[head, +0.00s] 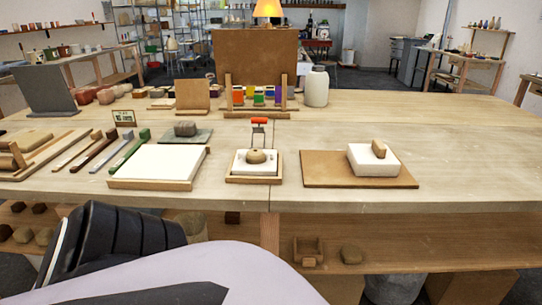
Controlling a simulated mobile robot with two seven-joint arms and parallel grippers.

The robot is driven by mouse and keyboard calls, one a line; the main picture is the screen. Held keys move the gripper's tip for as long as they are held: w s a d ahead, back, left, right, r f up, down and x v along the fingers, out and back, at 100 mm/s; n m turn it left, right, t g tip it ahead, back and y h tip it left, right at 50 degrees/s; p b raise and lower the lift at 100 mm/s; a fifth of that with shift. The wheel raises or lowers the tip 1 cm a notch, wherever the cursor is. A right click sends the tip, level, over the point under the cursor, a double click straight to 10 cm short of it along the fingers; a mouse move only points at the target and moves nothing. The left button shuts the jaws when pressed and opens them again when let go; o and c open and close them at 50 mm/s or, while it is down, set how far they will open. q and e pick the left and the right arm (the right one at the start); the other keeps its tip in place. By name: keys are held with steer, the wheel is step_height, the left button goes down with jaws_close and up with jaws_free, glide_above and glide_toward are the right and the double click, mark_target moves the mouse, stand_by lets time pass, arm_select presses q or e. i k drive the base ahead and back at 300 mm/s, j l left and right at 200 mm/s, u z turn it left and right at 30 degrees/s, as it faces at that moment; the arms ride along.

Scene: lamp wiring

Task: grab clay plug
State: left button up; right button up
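A small rounded tan clay lump (256,156), which looks like the clay plug, sits on a white block (240,168) in a small wooden tray (254,180) at the middle of the table's front. Behind the lump stands a tool with a red handle (259,121) on a dark wire frame. Neither of my grippers shows in the head view. Only a pale and black part of my own body fills the lower left, well apart from the tray.
A larger white slab (158,163) in a wooden frame lies left of the tray. A brown board (318,169) with a white block (373,167) and a wooden piece (379,148) lies right. Paint jars (258,96) stand behind. The table's right part is clear.

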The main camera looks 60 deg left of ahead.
mark_target(253, 156)
steer(key=u, duration=2.1)
steer(key=i+l+u, duration=0.15)
steer(key=l, duration=0.35)
steer(key=i+l+u, duration=0.1)
steer(key=l, duration=0.4)
steer(key=i+l+u, duration=0.15)
steer(key=l, duration=0.4)
steer(key=i+l+u, duration=0.1)
steer(key=l, duration=0.45)
